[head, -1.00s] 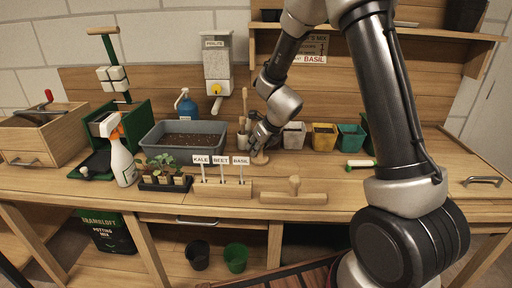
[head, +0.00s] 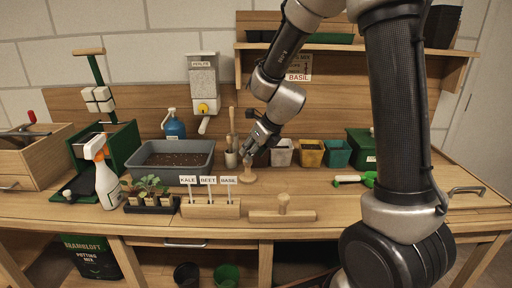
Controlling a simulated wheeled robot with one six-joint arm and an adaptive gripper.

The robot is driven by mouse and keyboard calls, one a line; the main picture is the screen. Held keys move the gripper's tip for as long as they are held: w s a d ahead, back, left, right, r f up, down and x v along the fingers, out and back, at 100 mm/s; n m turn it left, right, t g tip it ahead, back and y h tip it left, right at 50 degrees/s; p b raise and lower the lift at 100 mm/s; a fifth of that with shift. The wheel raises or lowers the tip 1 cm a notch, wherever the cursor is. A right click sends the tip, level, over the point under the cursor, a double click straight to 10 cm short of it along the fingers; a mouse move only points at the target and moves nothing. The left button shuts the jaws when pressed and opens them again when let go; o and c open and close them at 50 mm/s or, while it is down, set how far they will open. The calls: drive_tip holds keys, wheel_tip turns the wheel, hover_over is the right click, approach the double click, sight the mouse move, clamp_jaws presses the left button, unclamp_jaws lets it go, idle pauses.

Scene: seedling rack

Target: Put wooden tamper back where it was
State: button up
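A small wooden tamper (head: 247,172), with an upright handle on a round base, appears on the bench right of the grey soil tub. My gripper (head: 247,154) points down at the top of the tamper's handle. The fingers are small and dark here, so I cannot tell whether they touch the handle or how far they are open. A wooden bar with a knob (head: 283,214) lies nearer the front edge.
A wooden pot of tools (head: 231,158) stands close left of my gripper. A label block (head: 210,209) is in front.

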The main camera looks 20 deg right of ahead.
drive_tip(key=s+d+r+n, duration=0.3)
drive_tip(key=s+r+n, duration=0.3)
drive_tip(key=s+n, duration=0.1)
drive_tip(key=s+d+r+n, duration=0.3)
drive_tip(key=s+r+n, duration=0.2)
drive_tip(key=s+n, duration=0.25)
drive_tip(key=s+d+r+n+h, duration=0.1)
drive_tip(key=s+d+n, duration=0.3)
drive_tip(key=s+n, duration=0.4)
drive_tip(key=s+d+r+n+g+h, duration=0.1)
drive_tip(key=s+d+r+n+h, duration=0.1)
drive_tip(key=s+n, duration=0.6)
drive_tip(key=shift+d+g, duration=0.3)
drive_tip(key=shift+d, duration=0.55)
